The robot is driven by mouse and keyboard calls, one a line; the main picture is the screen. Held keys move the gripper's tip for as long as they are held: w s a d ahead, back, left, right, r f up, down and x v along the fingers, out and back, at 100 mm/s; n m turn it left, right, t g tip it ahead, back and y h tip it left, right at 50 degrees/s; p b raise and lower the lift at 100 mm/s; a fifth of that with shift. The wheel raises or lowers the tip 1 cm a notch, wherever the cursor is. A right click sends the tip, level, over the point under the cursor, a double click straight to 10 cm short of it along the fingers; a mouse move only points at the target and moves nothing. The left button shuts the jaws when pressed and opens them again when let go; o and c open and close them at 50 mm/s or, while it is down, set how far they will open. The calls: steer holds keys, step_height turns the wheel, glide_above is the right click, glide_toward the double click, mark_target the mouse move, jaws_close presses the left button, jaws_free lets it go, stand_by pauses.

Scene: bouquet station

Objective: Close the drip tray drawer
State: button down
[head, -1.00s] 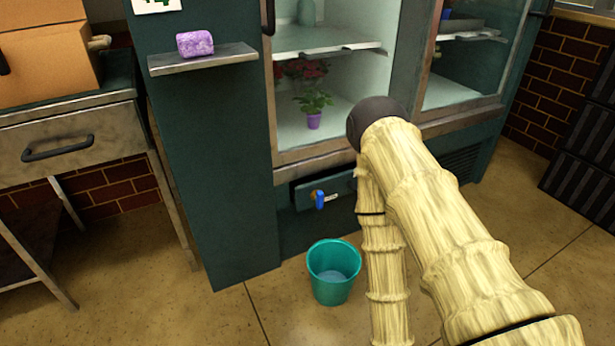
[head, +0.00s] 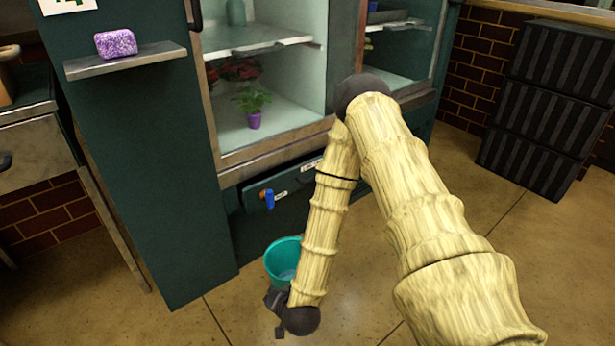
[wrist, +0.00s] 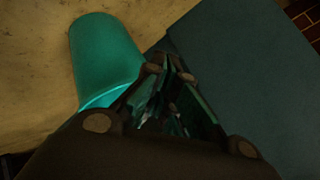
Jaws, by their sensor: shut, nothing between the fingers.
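The drip tray drawer (head: 296,183) is the dark panel low on the teal flower cooler, below the glass compartment. It has a blue tap (head: 268,198) and small white labels on its front. Its front seems to stand out slightly from the cooler; how far I cannot tell. My arm hides its right part. My gripper (head: 278,302) is low in front of the cooler, beside the teal bucket and apart from the drawer. In the wrist view its fingers (wrist: 170,68) come together, shut and empty.
The teal bucket (head: 280,256) stands on the floor below the drawer, partly behind my arm. A shelf (head: 125,63) with a purple sponge (head: 116,43) juts out at upper left. Black crates (head: 535,165) are stacked at right. Floor is clear at lower left.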

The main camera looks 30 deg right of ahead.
steer(key=w+d+r+m+t+h, duration=0.2)
steer(key=w+d+r+m, duration=0.2)
steer(key=w+d, duration=0.15)
steer(key=m+t+h+b, duration=0.2)
steer(key=m+h+b, duration=0.1)
steer(key=m+h, duration=0.7)
glide_toward(310, 163)
steer(key=s+a+m, duration=0.1)
steer(key=s+a, duration=0.2)
steer(key=s, duration=0.5)
steer(key=shift+y, duration=0.3)
steer(key=shift+w+a+b+x, duration=0.35)
steer(key=shift+b+x, duration=0.8)
steer(key=shift+x, duration=0.95)
steer(key=shift+w+a+b+x, duration=0.3)
steer(key=shift+b+x, duration=0.9)
steer(key=shift+x, duration=0.85)
steer(key=shift+w+a+b+x, duration=0.3)
steer(key=shift+b+x, duration=0.85)
steer(key=shift+x, duration=0.95)
steer(key=shift+r, duration=0.15)
